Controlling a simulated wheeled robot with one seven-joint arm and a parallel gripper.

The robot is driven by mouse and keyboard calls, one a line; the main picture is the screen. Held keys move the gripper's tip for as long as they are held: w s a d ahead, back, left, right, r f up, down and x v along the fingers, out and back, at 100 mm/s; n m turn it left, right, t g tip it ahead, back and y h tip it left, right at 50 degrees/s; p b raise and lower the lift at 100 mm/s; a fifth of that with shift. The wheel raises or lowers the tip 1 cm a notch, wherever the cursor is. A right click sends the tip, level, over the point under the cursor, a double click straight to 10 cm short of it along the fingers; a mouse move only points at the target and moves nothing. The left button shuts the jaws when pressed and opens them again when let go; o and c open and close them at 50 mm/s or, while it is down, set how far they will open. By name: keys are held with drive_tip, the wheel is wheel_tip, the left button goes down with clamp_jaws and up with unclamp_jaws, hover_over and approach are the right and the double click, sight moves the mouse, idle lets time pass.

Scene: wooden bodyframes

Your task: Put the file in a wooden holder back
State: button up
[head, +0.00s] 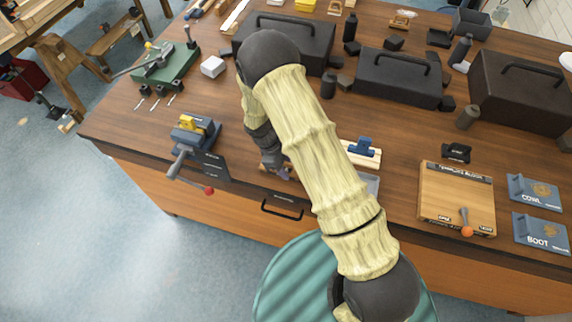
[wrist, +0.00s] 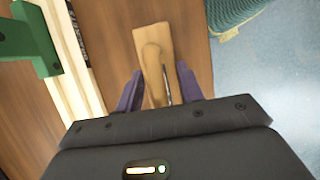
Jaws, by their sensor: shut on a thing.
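My gripper (wrist: 158,90) has its two purple fingers on either side of a rounded wooden handle, which looks like the file's handle (wrist: 153,65). A thin grey metal strip shows beside the handle, close to the right finger. Behind the handle lies a flat light-wood block (wrist: 148,38), which may be the wooden holder. I cannot tell whether the file touches it or sits in it. In the head view, my gripper (head: 276,170) is low over the bench's front edge, and my arm hides most of what is around it.
Pale wood strips (wrist: 72,60) with a green bracket (wrist: 35,42) lie left in the wrist view. In the head view, a vise (head: 190,145) stands left, a blue clamp (head: 363,146) and a wooden board (head: 440,195) right. Black toolboxes (head: 400,78) line the back. A teal stool (head: 285,275) stands in front.

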drive_tip(key=shift+f, duration=0.15)
drive_tip(key=o, duration=1.1)
drive_tip(key=b+v, duration=0.3)
drive_tip(key=v, duration=0.9)
drive_tip(key=shift+r, duration=0.2)
